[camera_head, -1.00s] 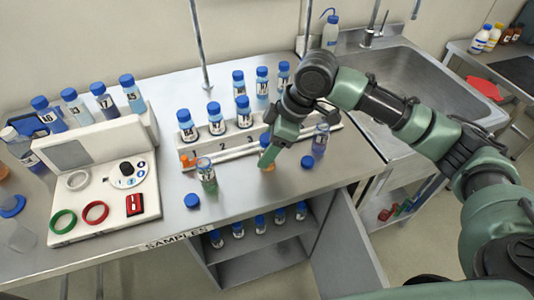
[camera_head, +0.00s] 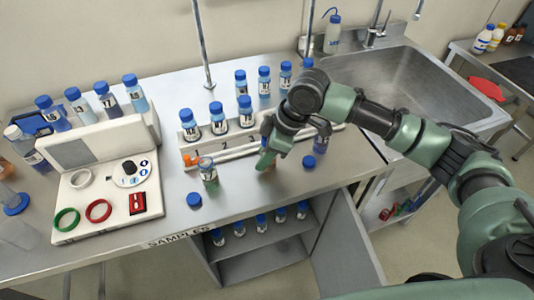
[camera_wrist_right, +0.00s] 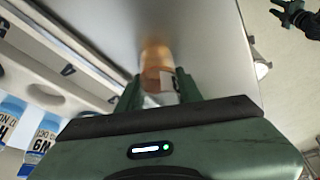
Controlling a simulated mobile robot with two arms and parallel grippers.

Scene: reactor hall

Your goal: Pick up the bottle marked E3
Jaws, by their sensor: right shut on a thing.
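My right gripper (camera_head: 266,160) is low over the bench front, right of an open bottle with greenish-orange contents (camera_head: 208,172). It is shut on a small bottle with orange contents, which shows between the fingers in the right wrist view (camera_wrist_right: 155,68). That bottle has a white label, only partly visible and too blurred to read, so I cannot confirm E3. It seems to stand at bench level. A dark green, claw-like shape (camera_wrist_right: 298,18) at the wrist view's top right looks like my left gripper; its jaws are unclear.
A numbered rack (camera_head: 225,146) with several blue-capped bottles stands behind the gripper. Loose blue caps (camera_head: 194,200) (camera_head: 308,162) lie on the bench. A white device (camera_head: 105,195) stands at left, a sink (camera_head: 420,75) at right. A cabinet door (camera_head: 345,235) hangs open below.

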